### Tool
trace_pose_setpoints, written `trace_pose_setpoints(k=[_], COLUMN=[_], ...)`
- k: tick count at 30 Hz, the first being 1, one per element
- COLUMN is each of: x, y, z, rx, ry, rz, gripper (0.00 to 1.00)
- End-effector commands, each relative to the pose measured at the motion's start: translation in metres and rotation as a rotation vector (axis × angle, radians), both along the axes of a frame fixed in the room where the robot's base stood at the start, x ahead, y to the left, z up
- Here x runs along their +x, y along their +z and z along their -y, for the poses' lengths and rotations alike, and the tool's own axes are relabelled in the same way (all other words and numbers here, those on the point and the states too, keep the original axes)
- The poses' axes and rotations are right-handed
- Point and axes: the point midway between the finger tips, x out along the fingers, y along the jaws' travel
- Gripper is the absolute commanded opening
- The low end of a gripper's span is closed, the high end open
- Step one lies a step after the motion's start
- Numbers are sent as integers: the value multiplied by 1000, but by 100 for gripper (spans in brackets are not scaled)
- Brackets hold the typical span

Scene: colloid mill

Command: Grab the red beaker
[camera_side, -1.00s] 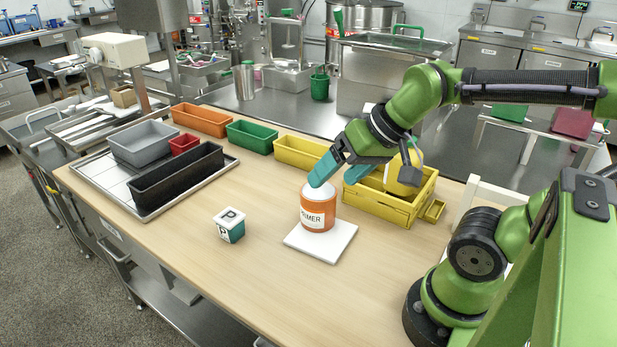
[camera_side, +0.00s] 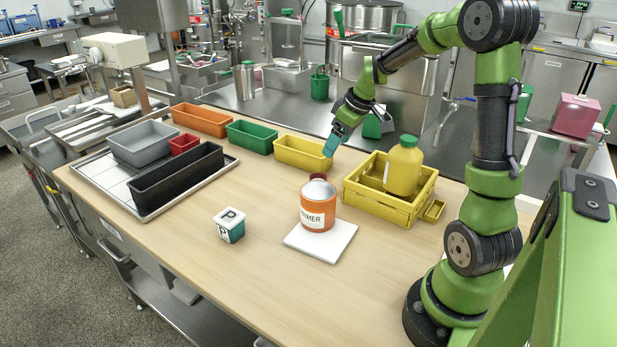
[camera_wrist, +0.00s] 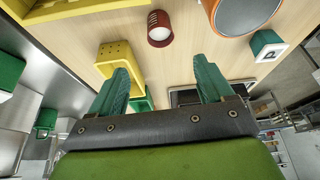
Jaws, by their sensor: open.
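The red beaker (camera_wrist: 160,28) is a small dark red cup with a pale round end, on the wooden table at the top of the wrist view. In the side view only its dark red upper part (camera_side: 317,176) shows behind the orange PRIMER can (camera_side: 318,208), which hides the rest. My gripper (camera_side: 331,145) is open and empty, above the table near the right end of a yellow bin and behind the beaker. In the wrist view my gripper's teal fingers (camera_wrist: 165,85) are spread, with the beaker beyond them and apart from them.
The can stands on a white tile (camera_side: 322,246), close in front of the beaker. A yellow crate (camera_side: 378,207) holding a yellow bottle (camera_side: 403,168) stands to the right. Yellow (camera_side: 300,155) and green (camera_side: 250,138) bins line the back. A lettered cube (camera_side: 229,226) sits left; the table front is clear.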

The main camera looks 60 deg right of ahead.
Motion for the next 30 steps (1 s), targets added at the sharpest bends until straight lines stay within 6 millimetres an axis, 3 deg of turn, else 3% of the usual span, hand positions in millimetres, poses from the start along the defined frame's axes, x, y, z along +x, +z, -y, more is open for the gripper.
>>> trace_pose_setpoints(k=[10,20,30], x=[28,39,55], y=[-71,-97,-137], z=[-3,-3,-3], rx=[5,3,3], ry=[0,-2,-1], rz=[-4,-2,-1], gripper=[80,80,80])
